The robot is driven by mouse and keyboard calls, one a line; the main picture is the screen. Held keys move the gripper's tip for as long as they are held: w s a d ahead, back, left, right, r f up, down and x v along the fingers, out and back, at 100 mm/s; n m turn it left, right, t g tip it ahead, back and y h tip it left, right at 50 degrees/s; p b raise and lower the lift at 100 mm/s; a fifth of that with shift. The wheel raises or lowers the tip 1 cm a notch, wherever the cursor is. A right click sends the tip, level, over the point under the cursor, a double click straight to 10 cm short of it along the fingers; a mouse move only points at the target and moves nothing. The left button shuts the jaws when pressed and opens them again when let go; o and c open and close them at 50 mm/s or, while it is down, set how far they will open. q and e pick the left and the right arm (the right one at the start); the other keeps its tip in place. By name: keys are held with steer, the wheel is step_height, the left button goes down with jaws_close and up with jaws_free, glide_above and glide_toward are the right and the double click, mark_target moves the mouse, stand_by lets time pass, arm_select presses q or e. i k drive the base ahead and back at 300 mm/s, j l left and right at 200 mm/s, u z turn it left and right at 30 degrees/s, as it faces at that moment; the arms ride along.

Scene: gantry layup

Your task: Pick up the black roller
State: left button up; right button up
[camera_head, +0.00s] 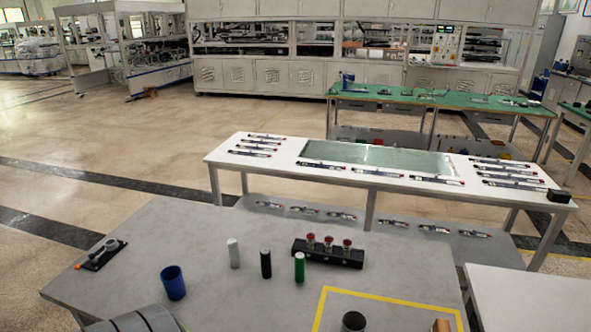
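The black roller (266,264) stands upright on the grey table (210,215) in the front. A white roller (234,253) stands upright just to its left and a green roller (299,267) just to its right, each apart from it by a small gap. Nothing hides the black roller. Neither of my grippers shows in the head view.
A blue cup (173,283) stands left of the rollers. A black block with several red-topped pieces (328,252) lies behind and right of them. A yellow outline (390,299) marks the front right, with a dark round object (353,321) inside. A black clamp-like tool (100,255) lies far left.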

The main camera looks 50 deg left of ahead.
mark_target(265, 260)
steer(key=u, duration=2.5)
